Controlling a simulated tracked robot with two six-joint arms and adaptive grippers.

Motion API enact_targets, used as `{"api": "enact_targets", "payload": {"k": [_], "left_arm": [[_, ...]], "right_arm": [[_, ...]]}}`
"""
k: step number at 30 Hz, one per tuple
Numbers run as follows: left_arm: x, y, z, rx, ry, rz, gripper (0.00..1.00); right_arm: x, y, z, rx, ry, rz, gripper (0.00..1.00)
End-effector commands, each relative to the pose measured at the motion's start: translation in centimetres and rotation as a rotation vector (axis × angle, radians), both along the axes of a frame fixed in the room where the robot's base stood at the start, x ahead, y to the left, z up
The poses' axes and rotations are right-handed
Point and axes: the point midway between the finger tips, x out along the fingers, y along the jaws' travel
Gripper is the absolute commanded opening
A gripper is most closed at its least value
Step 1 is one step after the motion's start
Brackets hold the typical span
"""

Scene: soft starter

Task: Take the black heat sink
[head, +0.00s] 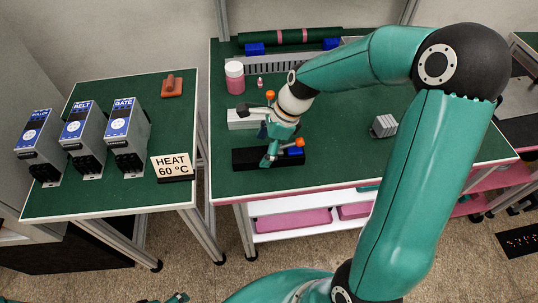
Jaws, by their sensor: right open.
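The black heat sink (242,159) is a long, low, dark block lying near the front left of the green-topped bench. My right gripper (275,154), teal with orange parts, reaches down over the right half of it. Its jaws are open, and they hide part of the block. I cannot tell whether the fingers touch it.
A pale grey block (241,119) lies just behind the heat sink. A grey finned block (383,126) sits to the right, partly beside my arm. A pink-filled jar (235,77) stands at the back left. The left table holds several grey units and a HEAT 60 °C sign (172,166).

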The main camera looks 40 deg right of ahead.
Motion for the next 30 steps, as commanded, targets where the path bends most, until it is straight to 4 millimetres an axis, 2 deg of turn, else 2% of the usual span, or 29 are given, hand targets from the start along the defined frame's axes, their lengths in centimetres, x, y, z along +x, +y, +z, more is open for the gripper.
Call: {"api": "enact_targets", "payload": {"k": [3,6,15,27,29,30], "left_arm": [[0.0,0.0,0.2,0.000,0.000,0.000,0.81],[0.0,0.0,0.2,0.000,0.000,0.000,0.81],[0.0,0.0,0.2,0.000,0.000,0.000,0.81],[0.0,0.0,0.2,0.000,0.000,0.000,0.81],[0.0,0.0,0.2,0.000,0.000,0.000,0.81],[0.0,0.0,0.2,0.000,0.000,0.000,0.81]], "right_arm": [[0.2,0.4,-1.8,0.002,0.006,0.001,0.81],[0.4,0.7,-2.8,0.001,0.004,0.001,0.81],[0.6,0.8,-3.3,0.000,0.001,-0.002,0.81],[0.5,0.8,-3.3,0.000,0.001,-0.002,0.15],[0.5,0.8,-3.3,0.000,0.001,-0.002,0.05],[0.6,0.8,-3.2,0.000,0.000,-0.002,0.03]]}}
